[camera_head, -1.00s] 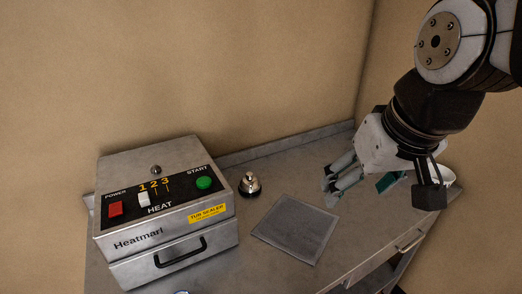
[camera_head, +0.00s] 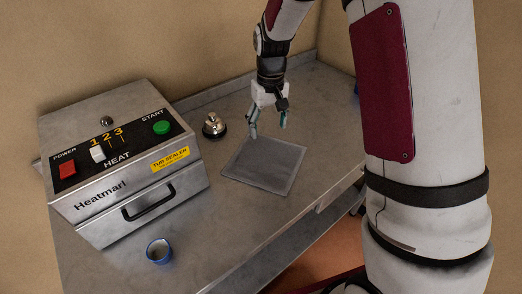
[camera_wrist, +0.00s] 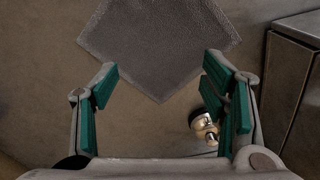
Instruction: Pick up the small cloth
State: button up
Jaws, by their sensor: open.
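The small cloth (camera_head: 264,165) is a flat grey square lying on the metal counter. In the wrist view the cloth (camera_wrist: 160,45) lies ahead, with one corner pointing down between the fingers. My gripper (camera_head: 268,128) is above the counter by the far edge of the cloth in the head view. In the wrist view my gripper (camera_wrist: 158,88) is open and empty, its green-padded fingers spread either side of the cloth's near corner. I cannot tell the exact height above the cloth.
A Heatmarl tub sealer (camera_head: 125,165) stands at the left of the counter (camera_head: 215,235). A bell (camera_head: 214,126) stands between the sealer and the cloth, and shows beside my right finger in the wrist view (camera_wrist: 203,127). A blue-rimmed roll (camera_head: 158,251) is near the front.

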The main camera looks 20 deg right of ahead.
jog(key=shift+w+f+b, duration=0.2)
jog(key=shift+f+b, duration=0.3)
jog(key=shift+f, duration=1.75)
jog(key=shift+w+f+b, duration=0.2)
jog(key=shift+f+b, duration=0.25)
jog(key=shift+f, duration=1.8)
jog(key=shift+w+f+b, duration=0.2)
jog(key=shift+f+b, duration=0.3)
jog(key=shift+f, duration=1.75)
jog(key=shift+f, duration=0.2)
jog(key=shift+s+f, duration=0.1)
jog(key=shift+s, duration=0.05)
grip_shut()
notch_tip(320, 180, up, 12)
jog(key=p, duration=0.3)
notch_tip(320, 180, up, 9)
jog(key=p, duration=0.2)
send_over(267, 161)
jog(key=shift+a, duration=0.1)
